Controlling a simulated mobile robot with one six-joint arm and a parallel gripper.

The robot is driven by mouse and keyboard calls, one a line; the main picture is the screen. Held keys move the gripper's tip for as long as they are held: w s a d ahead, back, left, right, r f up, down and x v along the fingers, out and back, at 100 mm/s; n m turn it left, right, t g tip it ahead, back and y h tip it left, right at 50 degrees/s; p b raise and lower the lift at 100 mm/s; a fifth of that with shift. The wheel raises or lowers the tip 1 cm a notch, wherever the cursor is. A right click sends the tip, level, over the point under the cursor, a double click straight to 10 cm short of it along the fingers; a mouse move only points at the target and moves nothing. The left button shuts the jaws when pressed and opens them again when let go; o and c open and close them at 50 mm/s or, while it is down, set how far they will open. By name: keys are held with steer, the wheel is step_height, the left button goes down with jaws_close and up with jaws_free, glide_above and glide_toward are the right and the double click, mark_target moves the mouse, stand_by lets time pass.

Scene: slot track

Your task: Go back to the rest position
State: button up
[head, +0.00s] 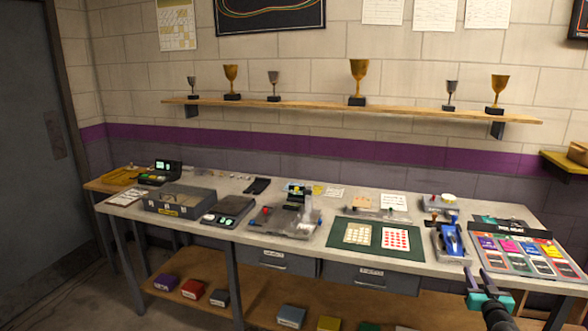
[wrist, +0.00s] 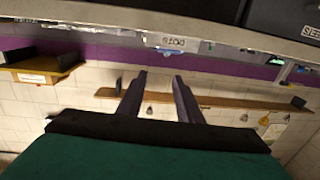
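My gripper (head: 476,276) is at the lower right in the head view, in front of the workbench's front edge, near the blue device and the card display. Its two dark fingers also show in the wrist view (wrist: 160,76), clearly apart with nothing between them. The gripper is open and empty. The wrist view is upside down, with the wall and trophy shelf (wrist: 215,102) beyond the fingers.
The workbench (head: 335,205) carries a grey box (head: 180,200), a scale (head: 228,211), a green mat (head: 376,252), a blue device (head: 452,238) and a card display (head: 515,245). Trophies stand on the wall shelf (head: 310,108). Coloured boxes sit on the lower shelf (head: 262,290).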

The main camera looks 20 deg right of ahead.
steer(key=w+a+f+n+t+y, duration=0.1)
steer(key=w+a+f+y, duration=0.2)
steer(key=w+a+f, duration=0.55)
steer(key=w+a+f+n+y, duration=0.1)
steer(key=w+a+f+y, duration=0.2)
steer(key=w+a, duration=1)
steer(key=a+f+g, duration=0.1)
steer(key=a+f, duration=0.4)
steer(key=a, duration=0.3)
steer(key=s+a+f+g+y, duration=0.1)
steer(key=a+f, duration=0.4)
steer(key=a, duration=0.4)
steer(key=a+f+g, duration=0.2)
steer(key=a+f, duration=0.3)
steer(key=a, duration=0.3)
steer(key=s+a+f+n+g, duration=0.1)
steer(key=s+a+f+g, duration=0.7)
steer(key=s+a+f, duration=0.85)
steer(key=s+a+n+g+y, duration=0.1)
steer(key=s+g, duration=0.4)
steer(key=s, duration=0.8)
steer(key=s+a+n+g+y, duration=0.1)
steer(key=s+a+g, duration=0.3)
steer(key=s, duration=1)
steer(key=shift+n+g+y, duration=0.3)
steer(key=shift+n+g, duration=0.2)
steer(key=shift+n, duration=0.4)
